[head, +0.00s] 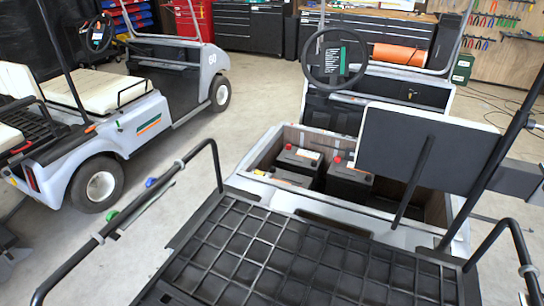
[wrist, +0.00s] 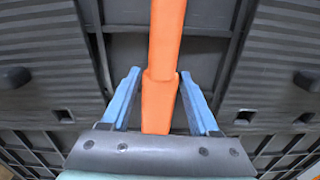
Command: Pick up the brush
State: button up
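In the wrist view, a long orange bar (wrist: 165,50), which looks like the handle of the brush, runs from the top edge down between my fingers. No bristles show, and its lower end is hidden behind the grey gripper body. My gripper (wrist: 161,75) has two blue fingers, one on each side of the orange bar. The fingers are apart, with a narrow dark gap visible on each side of the bar. I cannot make out the brush or my gripper in the head view.
A cart with a black grid rack (head: 290,250), black tube rails and batteries (head: 348,183) in an open bay fills the front. A tilted dark panel (head: 420,150) stands at its right. Another cart (head: 120,130) is at left. Grey floor (head: 255,100) lies clear between them.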

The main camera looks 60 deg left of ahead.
grip_shut()
jog(key=shift+r, duration=0.15)
notch_tip(320, 180, up, 10)
jog(key=shift+f+p, duration=0.1)
jog(key=shift+p, duration=0.45)
